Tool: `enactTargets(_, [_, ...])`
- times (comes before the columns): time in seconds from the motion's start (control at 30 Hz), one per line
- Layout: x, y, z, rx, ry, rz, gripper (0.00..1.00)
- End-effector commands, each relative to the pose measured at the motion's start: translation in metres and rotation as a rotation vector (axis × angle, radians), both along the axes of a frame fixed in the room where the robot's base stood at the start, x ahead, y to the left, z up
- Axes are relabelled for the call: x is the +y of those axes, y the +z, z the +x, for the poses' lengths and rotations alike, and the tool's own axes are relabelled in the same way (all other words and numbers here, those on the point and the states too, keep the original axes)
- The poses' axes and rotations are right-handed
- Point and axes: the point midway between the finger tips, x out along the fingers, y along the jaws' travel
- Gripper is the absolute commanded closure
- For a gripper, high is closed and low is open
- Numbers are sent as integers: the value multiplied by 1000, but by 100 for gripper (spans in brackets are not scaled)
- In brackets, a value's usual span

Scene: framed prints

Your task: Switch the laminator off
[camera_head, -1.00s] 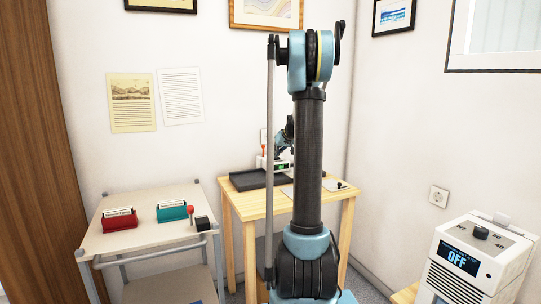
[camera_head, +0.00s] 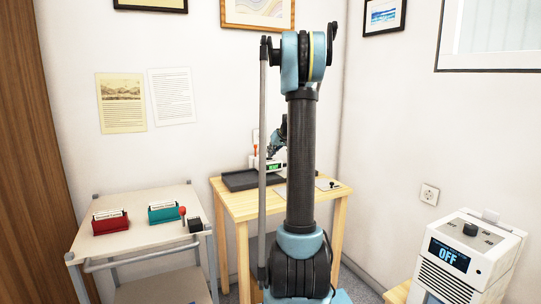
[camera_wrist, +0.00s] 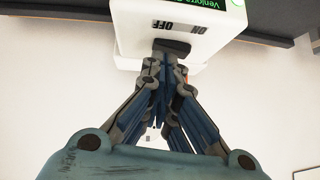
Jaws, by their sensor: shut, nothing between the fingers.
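A white machine (camera_head: 262,165) with a green display stands at the back of the wooden table; I take it to be the laminator. In the wrist view its white body (camera_wrist: 135,35) fills the top middle, with a dark switch (camera_wrist: 172,47) beside the words ON and OFF. My gripper (camera_wrist: 163,62) is shut and empty, its fingertips right at the switch; I cannot tell whether they touch it. The fingertips partly hide the switch, so its position is unclear. In the head view my gripper (camera_head: 276,148) is small, beside the machine, and my arm hides part of the table.
A dark tray (camera_head: 240,181) lies on the wooden table (camera_head: 240,208). A white unit (camera_head: 465,262) at right shows OFF.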

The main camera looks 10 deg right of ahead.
Motion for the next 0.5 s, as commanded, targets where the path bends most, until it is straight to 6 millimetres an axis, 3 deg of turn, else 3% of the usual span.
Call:
enactTargets(0.27, [0,37,2,1,7,0,100])
enactTargets(0.5, [-15,67,-28,1,4,0,100])
